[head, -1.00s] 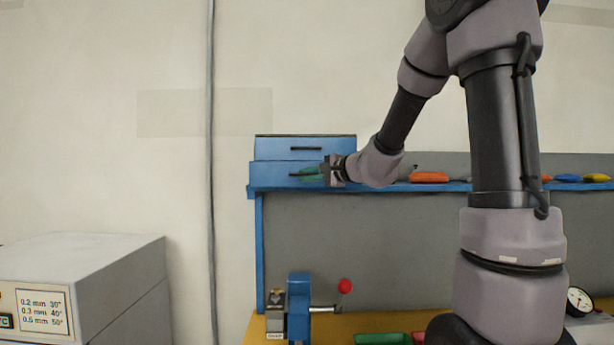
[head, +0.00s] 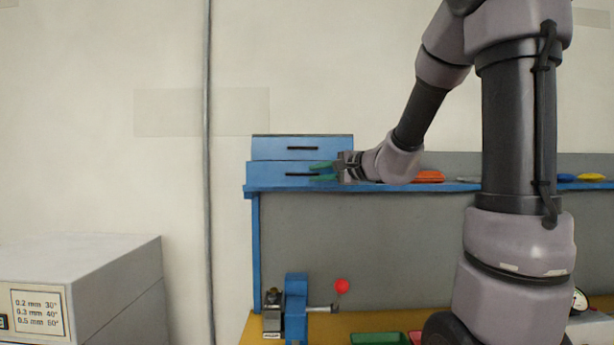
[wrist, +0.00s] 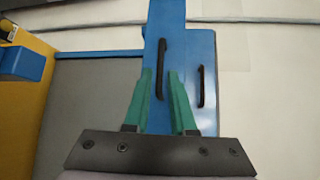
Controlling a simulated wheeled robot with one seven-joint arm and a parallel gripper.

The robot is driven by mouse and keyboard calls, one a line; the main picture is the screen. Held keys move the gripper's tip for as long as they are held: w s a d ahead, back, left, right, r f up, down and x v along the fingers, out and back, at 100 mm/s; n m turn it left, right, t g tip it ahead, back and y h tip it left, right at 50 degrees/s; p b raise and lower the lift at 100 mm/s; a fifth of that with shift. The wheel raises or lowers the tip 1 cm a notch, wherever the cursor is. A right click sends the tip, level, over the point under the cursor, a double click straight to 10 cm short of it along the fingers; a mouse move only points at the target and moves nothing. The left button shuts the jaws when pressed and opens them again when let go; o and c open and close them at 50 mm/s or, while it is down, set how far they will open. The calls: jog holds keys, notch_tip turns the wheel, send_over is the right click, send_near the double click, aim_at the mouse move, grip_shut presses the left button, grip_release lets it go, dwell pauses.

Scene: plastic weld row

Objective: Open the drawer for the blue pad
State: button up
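A blue drawer unit (head: 256,148) stands on the left end of the shelf, with an upper drawer and a lower drawer, each with a black bar handle. I see no grip on the handle. A blue pad (head: 566,178) lies on the shelf at right.
The blue-edged shelf (head: 250,189) also holds orange (head: 429,176) and yellow (head: 591,177) pads. Below are a blue press (head: 296,300) with a red knob and a green tray (head: 378,339). A grey machine (head: 85,270) stands at left. My arm hides part of the shelf.

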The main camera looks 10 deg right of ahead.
jog(key=v, duration=0.5)
jog(key=shift+s+d, duration=0.15)
jog(key=shift+s, duration=0.1)
jog(key=s+a+f+n+g, duration=0.3)
jog(key=s+a+n+g, duration=0.3)
jog(key=s, duration=0.6)
jog(key=s+d+f+n+h, duration=0.2)
jog(key=s+d+f+h, duration=0.2)
jog(key=s+d+h, duration=0.3)
jog(key=shift+s+n, duration=0.3)
jog(key=shift+s, duration=0.45)
jog(key=shift+d, duration=0.1)
